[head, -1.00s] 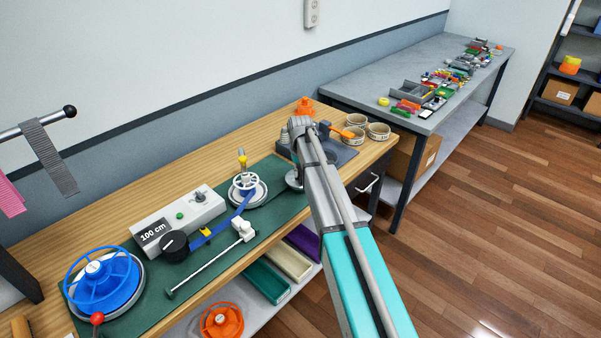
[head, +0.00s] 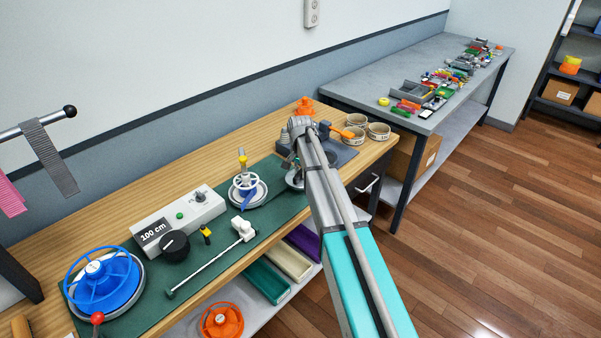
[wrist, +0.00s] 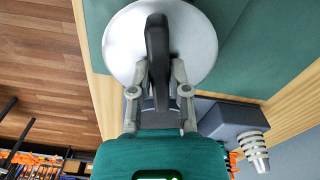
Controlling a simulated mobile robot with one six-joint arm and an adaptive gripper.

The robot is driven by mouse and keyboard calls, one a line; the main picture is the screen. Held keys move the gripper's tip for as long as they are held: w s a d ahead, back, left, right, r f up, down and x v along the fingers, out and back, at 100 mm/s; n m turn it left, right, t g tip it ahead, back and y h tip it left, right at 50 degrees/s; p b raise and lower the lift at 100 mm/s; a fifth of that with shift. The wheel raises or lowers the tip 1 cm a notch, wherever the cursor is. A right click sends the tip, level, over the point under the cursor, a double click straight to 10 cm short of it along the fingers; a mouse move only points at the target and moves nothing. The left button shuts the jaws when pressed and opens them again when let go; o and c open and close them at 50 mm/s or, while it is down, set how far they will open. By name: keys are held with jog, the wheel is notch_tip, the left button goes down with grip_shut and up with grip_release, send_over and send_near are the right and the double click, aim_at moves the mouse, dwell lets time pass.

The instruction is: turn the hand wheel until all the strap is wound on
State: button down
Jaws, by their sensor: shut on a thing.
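The hand wheel is a silver disc (wrist: 122,45) with a black bar-like handle (wrist: 157,40) across it in the wrist view. My gripper (wrist: 160,72) is shut on this handle, one finger on each side. In the head view the wheel (head: 293,180) is mostly hidden by my arm. The white reel (head: 246,182) stands on a grey round base left of my gripper. A short blue strap end (head: 246,199) hangs at its front. The grey counter box reads "100 cm" (head: 153,233). How much strap is on the reel is hard to tell.
Tape rings (head: 378,131) and a dark block stand right of my arm.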

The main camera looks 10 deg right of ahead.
jog(key=shift+m, duration=0.3)
jog(key=c, duration=0.6)
grip_release()
jog(key=shift+n, duration=0.6)
